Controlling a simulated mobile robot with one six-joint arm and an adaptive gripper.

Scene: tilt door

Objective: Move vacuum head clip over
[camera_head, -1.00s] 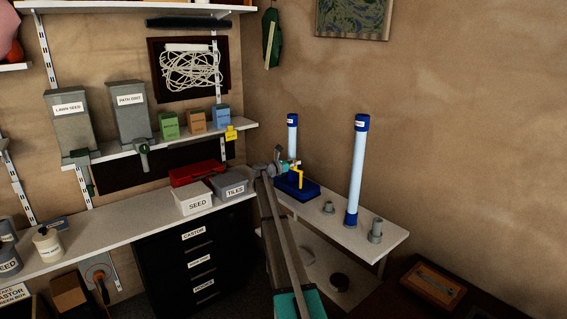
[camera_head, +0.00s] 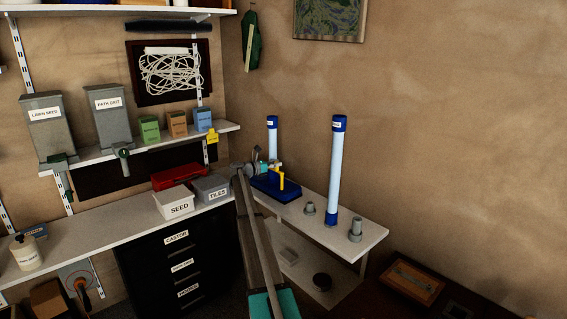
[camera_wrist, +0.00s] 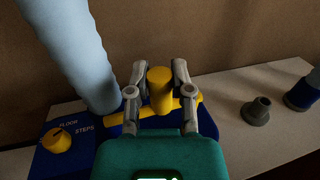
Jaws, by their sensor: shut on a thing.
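The blue vacuum head (camera_head: 266,188) sits on the white bench at the foot of a short light-blue tube (camera_head: 272,135). Its yellow clip (camera_head: 280,180) stands up beside the tube; in the wrist view the clip's upright yellow end (camera_wrist: 159,84) is between my fingers. My gripper (camera_wrist: 158,80) is shut on that yellow end. In the head view my gripper (camera_head: 262,166) is small beside the tube. A yellow knob (camera_wrist: 56,140) with FLOOR and STEPS labels is on the blue head. My gripper body hides the middle of the head.
A tall light-blue tube (camera_head: 337,175) stands right of the head. Grey fittings (camera_head: 310,208) and (camera_head: 355,230) stand on the bench nearby. Grey TILES (camera_head: 212,188) and white SEED (camera_head: 176,203) boxes are at left. A wooden box (camera_head: 411,282) is at lower right.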

